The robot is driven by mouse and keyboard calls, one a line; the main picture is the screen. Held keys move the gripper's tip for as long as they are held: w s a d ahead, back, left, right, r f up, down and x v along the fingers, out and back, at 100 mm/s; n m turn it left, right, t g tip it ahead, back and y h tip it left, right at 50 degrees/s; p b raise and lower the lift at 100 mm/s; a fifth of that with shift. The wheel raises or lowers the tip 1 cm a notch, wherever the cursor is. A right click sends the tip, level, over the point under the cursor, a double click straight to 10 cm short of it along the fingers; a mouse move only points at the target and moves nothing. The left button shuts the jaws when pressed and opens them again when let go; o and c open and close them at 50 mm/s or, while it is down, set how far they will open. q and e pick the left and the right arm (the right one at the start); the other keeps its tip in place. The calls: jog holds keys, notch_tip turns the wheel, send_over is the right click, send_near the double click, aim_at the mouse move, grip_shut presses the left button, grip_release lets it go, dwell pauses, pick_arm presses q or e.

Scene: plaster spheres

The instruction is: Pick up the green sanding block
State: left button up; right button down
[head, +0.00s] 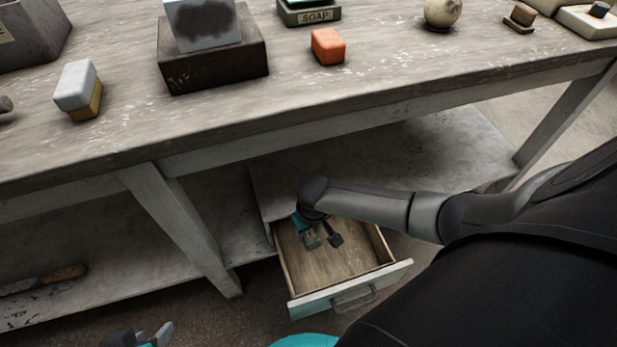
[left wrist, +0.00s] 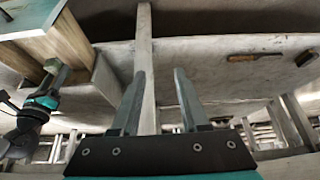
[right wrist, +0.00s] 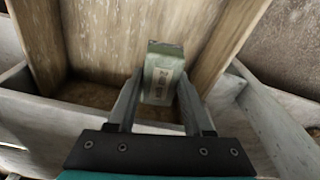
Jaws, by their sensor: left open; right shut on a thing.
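The green sanding block (head: 311,241) is at the drawer under the bench, in the head view. My right gripper (head: 322,240) reaches down over the drawer and is shut on the block. The right wrist view shows the block (right wrist: 163,75) between the two fingertips, with lettering on its face. The left wrist view shows it small at the upper left (left wrist: 52,67). How far it is above the drawer floor I cannot tell. My left gripper (head: 146,338) is low at the bottom edge of the head view. The left wrist view shows its fingers (left wrist: 159,76) apart and empty.
The open drawer (head: 352,300) has a pale front with a handle. The bench top (head: 390,78) above carries an orange block (head: 327,46), a white-and-yellow block (head: 76,87), a dark box (head: 212,66) and a pale ball (head: 442,12). A brush (head: 42,279) lies on the lower shelf.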

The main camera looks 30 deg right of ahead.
aim_at(309, 231)
jog(key=shift+r+p, duration=0.45)
jog(key=shift+r, duration=0.5)
notch_tip(309, 231, up, 7)
jog(key=p, duration=0.4)
pick_arm(q)
jog(key=s+a+f+g, duration=0.1)
jog(key=s+f+g, duration=0.2)
jog(key=f, duration=0.8)
jog(key=shift+s+a+y+p, duration=0.2)
jog(key=shift+s+y+p, duration=0.1)
jog(key=shift+y+p, duration=0.15)
pick_arm(e)
jog(key=shift+r, duration=0.55)
jog(key=c, duration=0.9)
grip_release()
grip_shut()
